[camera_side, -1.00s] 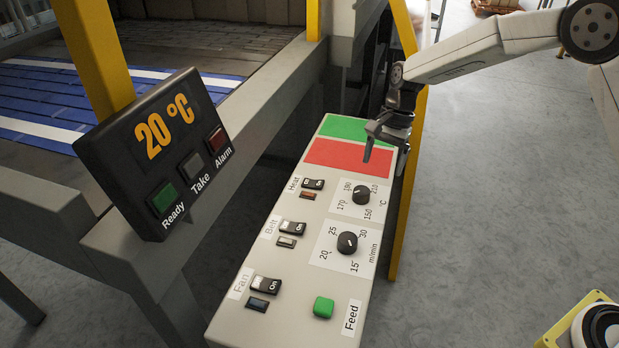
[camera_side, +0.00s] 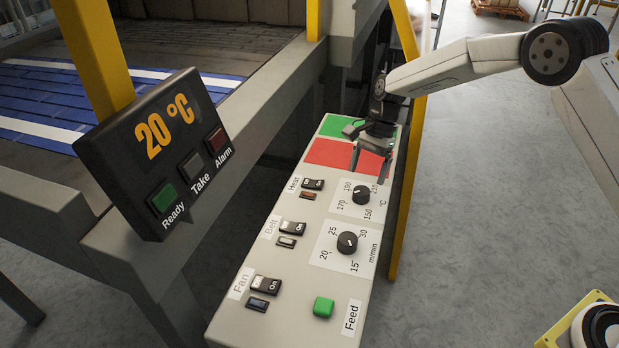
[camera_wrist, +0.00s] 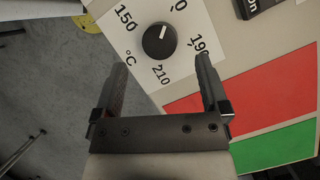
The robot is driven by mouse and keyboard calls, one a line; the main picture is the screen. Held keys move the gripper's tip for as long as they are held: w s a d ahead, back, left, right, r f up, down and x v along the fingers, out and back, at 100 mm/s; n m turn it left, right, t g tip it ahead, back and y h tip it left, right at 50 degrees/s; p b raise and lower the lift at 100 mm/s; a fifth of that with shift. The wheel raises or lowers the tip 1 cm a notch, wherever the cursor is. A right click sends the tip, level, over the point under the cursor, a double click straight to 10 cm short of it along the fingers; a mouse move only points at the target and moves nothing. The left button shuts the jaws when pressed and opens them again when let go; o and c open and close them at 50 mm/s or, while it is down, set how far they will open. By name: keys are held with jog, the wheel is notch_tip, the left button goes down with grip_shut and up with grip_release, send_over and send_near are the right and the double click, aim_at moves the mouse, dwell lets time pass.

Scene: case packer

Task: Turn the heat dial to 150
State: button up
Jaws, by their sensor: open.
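The heat dial (camera_side: 361,195) is a round black knob on a white plate marked 150 to 210 °C. In the wrist view the dial (camera_wrist: 159,42) has a light pointer mark aimed between the 150 and the partly cut-off 170, not at the 150 label (camera_wrist: 125,16). My gripper (camera_side: 369,173) hangs over the panel just behind the dial and above it. Its jaws are open and empty. In the wrist view the dial shows between and just beyond the fingertips (camera_wrist: 161,65), apart from them.
The belt speed dial (camera_side: 347,242) is in front of the heat dial. The heat switch (camera_side: 313,184) is to its left, and the green Feed button (camera_side: 323,307) is at the front. The display (camera_side: 150,150) reads 20 °C. A yellow post (camera_side: 406,210) stands close on the right.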

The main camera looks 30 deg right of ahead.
aim_at(362, 190)
jog(key=shift+x, duration=2.4)
jog(key=c, duration=1.3)
